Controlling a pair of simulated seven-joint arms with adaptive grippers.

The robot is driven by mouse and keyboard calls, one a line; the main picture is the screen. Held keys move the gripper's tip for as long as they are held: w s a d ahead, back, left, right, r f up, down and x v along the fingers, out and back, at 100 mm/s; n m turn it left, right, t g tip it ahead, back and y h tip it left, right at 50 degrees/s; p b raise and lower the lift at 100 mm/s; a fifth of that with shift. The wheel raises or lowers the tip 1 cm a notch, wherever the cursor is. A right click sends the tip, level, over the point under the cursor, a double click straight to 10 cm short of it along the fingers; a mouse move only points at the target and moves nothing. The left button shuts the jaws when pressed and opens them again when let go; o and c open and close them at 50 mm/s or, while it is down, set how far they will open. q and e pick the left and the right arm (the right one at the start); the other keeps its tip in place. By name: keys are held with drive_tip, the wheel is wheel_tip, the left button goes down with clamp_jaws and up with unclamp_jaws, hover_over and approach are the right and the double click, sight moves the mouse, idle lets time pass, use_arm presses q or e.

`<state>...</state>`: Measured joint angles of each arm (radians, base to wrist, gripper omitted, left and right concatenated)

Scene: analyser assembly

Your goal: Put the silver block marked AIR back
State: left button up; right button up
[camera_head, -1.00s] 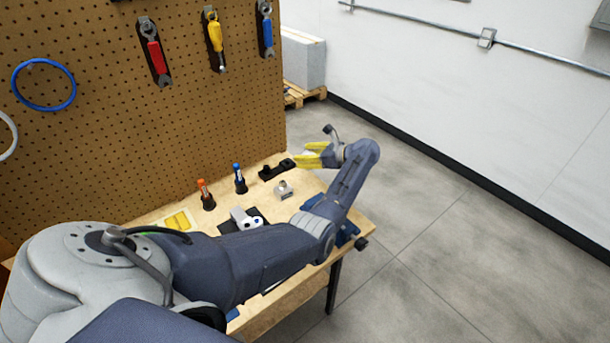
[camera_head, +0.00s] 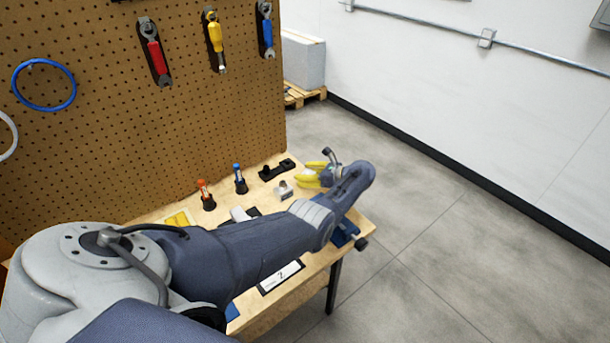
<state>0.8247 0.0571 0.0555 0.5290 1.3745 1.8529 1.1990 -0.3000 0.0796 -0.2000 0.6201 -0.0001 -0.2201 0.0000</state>
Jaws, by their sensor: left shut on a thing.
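My left gripper (camera_head: 304,176), with yellow fingers, is over the far right part of the workbench, close to its back right corner. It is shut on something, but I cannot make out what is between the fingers. A small silver block (camera_head: 283,189) stands on the bench just left of the fingertips and looks apart from them. Another silver-white block (camera_head: 240,214) sits farther left, partly hidden by my left arm. No AIR marking is readable on either. My right gripper is not in view.
An orange-topped tool (camera_head: 206,196) and a blue-topped tool (camera_head: 239,180) stand upright near the pegboard (camera_head: 130,130). A black holder (camera_head: 277,170) lies behind the silver block. A yellow piece (camera_head: 178,219) and a white label plate (camera_head: 281,276) flank my arm.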

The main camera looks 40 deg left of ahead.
use_arm(q)
drive_tip(key=shift+f, duration=0.15)
drive_tip(key=o, duration=1.4)
drive_tip(key=v, duration=1.2)
